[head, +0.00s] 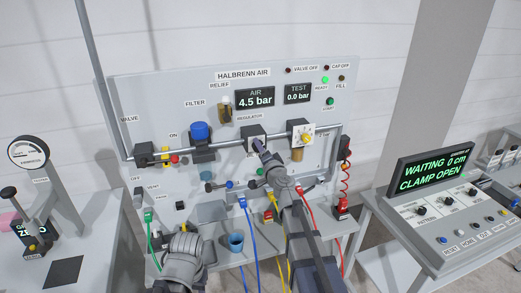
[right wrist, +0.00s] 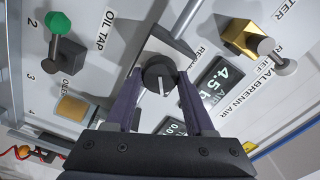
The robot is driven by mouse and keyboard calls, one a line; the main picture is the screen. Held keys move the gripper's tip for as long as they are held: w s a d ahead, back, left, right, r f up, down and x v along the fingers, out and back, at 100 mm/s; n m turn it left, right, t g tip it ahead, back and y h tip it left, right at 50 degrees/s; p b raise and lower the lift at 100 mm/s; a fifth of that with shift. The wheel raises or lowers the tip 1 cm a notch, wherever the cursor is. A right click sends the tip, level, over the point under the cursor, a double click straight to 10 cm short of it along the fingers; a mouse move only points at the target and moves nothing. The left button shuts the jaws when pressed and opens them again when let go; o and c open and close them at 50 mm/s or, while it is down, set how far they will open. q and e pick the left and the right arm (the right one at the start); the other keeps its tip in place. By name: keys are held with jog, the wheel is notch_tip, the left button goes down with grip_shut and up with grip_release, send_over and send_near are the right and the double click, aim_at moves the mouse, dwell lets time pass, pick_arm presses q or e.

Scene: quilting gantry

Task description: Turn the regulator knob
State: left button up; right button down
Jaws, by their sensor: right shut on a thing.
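The regulator knob (right wrist: 158,76) is round and black with a white pointer line. In the right wrist view it sits between the two purple-grey fingers of my right gripper (right wrist: 160,86), which is shut on it. In the head view my right gripper (head: 263,149) reaches up to the regulator on the panel's pipe, below the REGULATOR label, and hides most of the knob. The AIR display (head: 254,98) above it reads 4.5 bar. Part of my left arm shows at the lower left, but its gripper cannot be made out.
The TEST display (head: 298,93) reads 0.0 bar. A green-knobbed lever (right wrist: 58,24) is near the OIL TAP label.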

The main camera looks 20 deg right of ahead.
jog(key=m, duration=1.1)
jog(key=shift+f+m, duration=0.15)
jog(key=shift+m, duration=0.25)
jog(key=shift+s, duration=0.1)
dwell(0.3)
jog(key=shift+c, duration=1.3)
grip_release()
jog(key=s, duration=0.7)
jog(key=shift+s+d, duration=0.15)
jog(key=shift+s, duration=0.2)
